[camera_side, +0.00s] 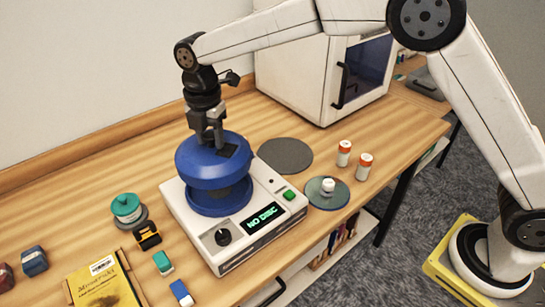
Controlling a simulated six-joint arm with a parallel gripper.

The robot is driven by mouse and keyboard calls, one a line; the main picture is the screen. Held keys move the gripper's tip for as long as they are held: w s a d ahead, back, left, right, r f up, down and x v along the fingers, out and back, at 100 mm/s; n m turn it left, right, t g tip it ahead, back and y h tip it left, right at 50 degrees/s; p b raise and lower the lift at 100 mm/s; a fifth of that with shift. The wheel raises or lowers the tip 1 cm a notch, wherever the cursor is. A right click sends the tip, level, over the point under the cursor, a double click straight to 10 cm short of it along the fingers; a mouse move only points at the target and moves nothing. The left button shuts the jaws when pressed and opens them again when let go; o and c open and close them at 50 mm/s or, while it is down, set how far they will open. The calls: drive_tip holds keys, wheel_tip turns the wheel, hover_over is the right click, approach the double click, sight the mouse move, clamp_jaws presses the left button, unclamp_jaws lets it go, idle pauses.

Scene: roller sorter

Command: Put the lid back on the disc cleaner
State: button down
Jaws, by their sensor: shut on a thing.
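The disc cleaner is a white box (232,250) with a dark knob (223,237), a green button and a display reading "NO DISC". A blue round lid (200,172) is over its blue bowl (207,207). My gripper (212,146) points down and is shut on the lid, at the dark part on its top. A darker band shows between lid and bowl; I cannot tell whether they touch. The lid looks about level. The inside of the bowl is mostly hidden by the lid.
A teal disc with a white knob (327,185) lies right of the cleaner, near two orange-and-white bottles (344,153). A dark round mat (286,155) and a white cabinet (300,75) are behind. At left are a green-lidded jar (127,208), small boxes and a yellow book (104,286).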

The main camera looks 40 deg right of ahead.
drive_tip(key=shift+f, duration=0.15)
drive_tip(key=shift+f, duration=3)
drive_tip(key=shift+f, duration=0.15)
idle(0.5)
unclamp_jaws()
idle(0.4)
drive_tip(key=shift+r, duration=3.5)
